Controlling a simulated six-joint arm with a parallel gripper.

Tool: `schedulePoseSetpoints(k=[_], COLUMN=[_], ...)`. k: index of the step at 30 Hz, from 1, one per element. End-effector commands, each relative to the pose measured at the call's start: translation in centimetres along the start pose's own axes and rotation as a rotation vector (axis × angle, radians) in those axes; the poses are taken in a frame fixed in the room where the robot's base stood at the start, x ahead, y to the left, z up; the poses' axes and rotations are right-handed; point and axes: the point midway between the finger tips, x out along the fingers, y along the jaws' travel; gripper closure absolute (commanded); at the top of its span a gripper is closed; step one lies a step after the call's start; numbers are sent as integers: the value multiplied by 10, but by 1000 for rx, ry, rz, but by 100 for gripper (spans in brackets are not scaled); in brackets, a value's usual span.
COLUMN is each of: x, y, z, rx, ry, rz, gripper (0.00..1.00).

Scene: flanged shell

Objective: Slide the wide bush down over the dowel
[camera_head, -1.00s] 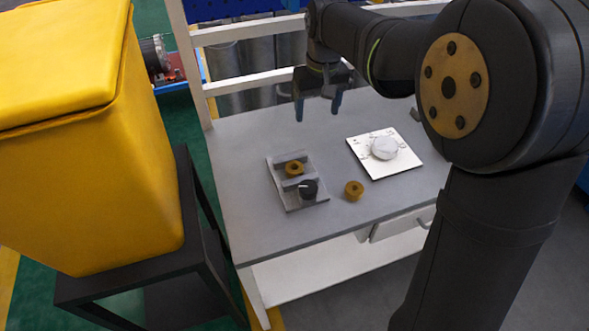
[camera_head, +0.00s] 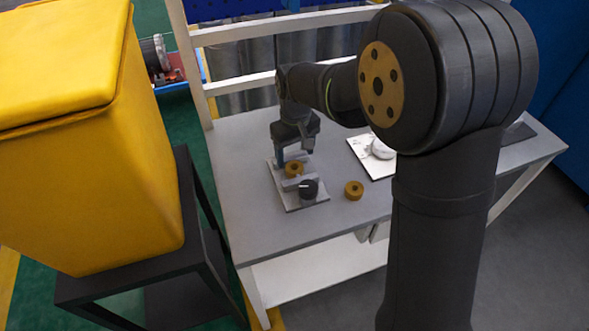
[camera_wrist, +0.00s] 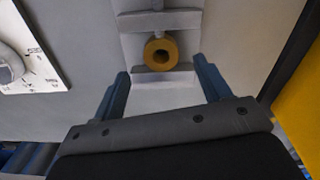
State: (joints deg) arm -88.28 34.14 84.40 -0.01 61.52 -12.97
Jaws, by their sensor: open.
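One brown ring-shaped bush (camera_head: 293,169) sits on the grey fixture plate, between low grey bars; the wrist view shows it with a dark central hole (camera_wrist: 160,53). A second brown bush (camera_head: 354,190) lies on the table right of the plate. I cannot tell which is the wide one. A dark round piece (camera_head: 309,189) stands at the plate's near end.
The fixture plate (camera_head: 316,201) lies on the grey table (camera_head: 250,222). A white panel (camera_head: 374,167) with a round pale knob (camera_head: 382,150) lies to its right. A yellow bin (camera_head: 85,170) stands left of the table. The table's front area is clear.

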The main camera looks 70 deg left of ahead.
Motion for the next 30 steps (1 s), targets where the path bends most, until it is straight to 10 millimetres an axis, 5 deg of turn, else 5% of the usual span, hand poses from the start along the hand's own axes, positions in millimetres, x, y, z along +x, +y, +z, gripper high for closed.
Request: schedulePoseSetpoints(k=[12, 20, 30], x=[49, 53, 52], y=[-1, -1, -1], z=[-1, -1, -2], rx=[1, 0, 1], ry=[-1, 1, 2], rz=[0, 0, 0], gripper=[30, 30, 87])
